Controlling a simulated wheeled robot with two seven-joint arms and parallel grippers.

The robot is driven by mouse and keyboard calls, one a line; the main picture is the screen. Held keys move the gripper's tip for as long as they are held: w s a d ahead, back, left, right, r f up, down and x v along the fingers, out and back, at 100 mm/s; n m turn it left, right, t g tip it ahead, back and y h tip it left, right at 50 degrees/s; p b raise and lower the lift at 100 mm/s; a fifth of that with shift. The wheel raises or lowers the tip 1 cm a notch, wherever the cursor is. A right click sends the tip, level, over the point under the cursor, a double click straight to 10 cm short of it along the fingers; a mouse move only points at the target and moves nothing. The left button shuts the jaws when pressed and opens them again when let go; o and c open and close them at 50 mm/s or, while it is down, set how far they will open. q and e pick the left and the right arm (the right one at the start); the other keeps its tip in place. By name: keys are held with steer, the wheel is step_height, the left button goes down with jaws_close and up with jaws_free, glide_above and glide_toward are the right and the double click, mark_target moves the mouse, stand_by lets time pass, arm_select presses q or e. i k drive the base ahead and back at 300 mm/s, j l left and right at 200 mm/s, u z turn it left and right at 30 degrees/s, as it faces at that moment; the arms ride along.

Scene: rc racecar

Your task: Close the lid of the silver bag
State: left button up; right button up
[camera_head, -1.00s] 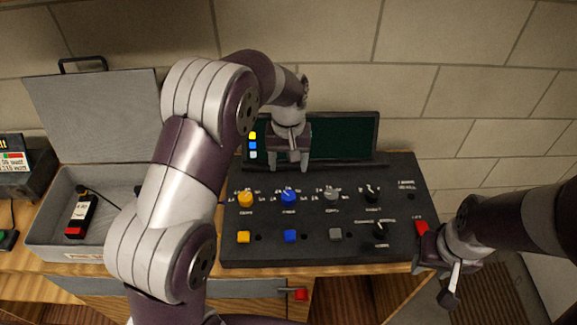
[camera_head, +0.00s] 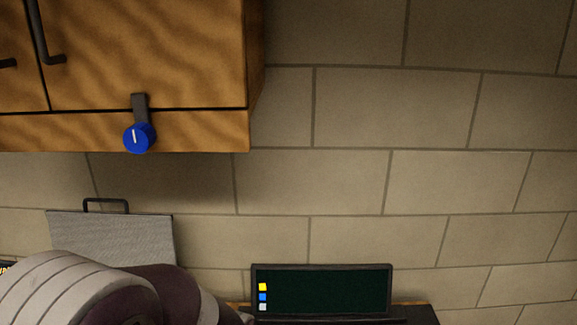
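The silver bag's lid (camera_head: 110,240) stands open and upright against the wall at the lower left, with a dark handle (camera_head: 106,203) on its top edge. The body of the silver bag is below the picture, out of sight. My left arm (camera_head: 110,290) fills the lower left corner and covers the lower part of the lid in the picture; I cannot tell whether it touches the lid. Neither gripper shows in this view.
A wooden wall cabinet (camera_head: 150,50) hangs at the upper left, with a blue knob (camera_head: 139,137) on its lower edge. A black panel with a dark green screen (camera_head: 325,290) stands at the bottom centre. The brick wall (camera_head: 420,180) is bare on the right.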

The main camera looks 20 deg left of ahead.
mark_target(117, 239)
steer(key=u, duration=1.75)
steer(key=i+j+z, duration=0.15)
steer(key=z, duration=0.2)
steer(key=j+z, duration=0.35)
steer(key=i+j+z, duration=0.15)
steer(key=z, duration=0.15)
steer(key=j, duration=0.1)
